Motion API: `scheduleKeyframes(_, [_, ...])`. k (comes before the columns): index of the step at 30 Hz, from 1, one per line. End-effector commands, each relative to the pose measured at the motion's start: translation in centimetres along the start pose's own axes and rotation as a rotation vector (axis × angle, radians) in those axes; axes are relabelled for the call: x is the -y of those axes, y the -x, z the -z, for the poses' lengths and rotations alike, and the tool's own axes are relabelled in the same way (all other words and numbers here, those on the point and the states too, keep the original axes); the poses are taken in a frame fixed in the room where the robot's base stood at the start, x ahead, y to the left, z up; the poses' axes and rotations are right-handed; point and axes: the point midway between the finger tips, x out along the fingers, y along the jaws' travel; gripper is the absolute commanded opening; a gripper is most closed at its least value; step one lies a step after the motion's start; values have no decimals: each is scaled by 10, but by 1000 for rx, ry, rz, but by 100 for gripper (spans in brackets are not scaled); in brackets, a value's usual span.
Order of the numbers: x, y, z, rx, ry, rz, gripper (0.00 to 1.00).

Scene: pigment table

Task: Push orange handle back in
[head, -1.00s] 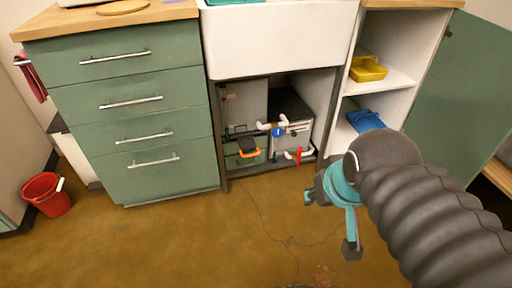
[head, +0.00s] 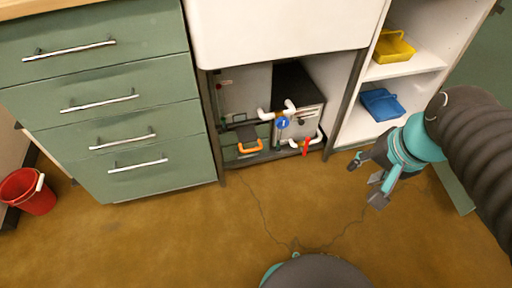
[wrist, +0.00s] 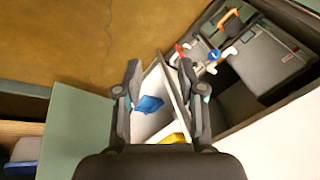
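The orange handle (head: 250,147) is low in the open bay under the white sink, left of the white pipes. It also shows in the wrist view (wrist: 229,19), at the upper right. My gripper (head: 366,180) is in front of the open shelf unit, to the right of the handle and well apart from it. In the wrist view the two fingers (wrist: 158,75) stand wide apart with nothing between them. How far the handle sticks out is hard to tell.
A red handle (head: 306,146) and white pipes (head: 281,113) are beside the orange handle. Green drawers (head: 120,140) stand left, with a red bucket (head: 28,191). The shelf holds a yellow tray (head: 393,46) and a blue tray (head: 382,104).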

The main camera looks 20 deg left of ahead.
Motion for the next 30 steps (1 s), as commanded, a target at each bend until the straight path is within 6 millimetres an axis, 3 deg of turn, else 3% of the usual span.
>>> scheduleKeyframes(14, [84,-102,21,575,-862,90,39])
scheduleKeyframes(23, [130,-175,43,931,-1409,15,39])
scheduleKeyframes(30, [154,-247,64,1206,-1845,-106,39])
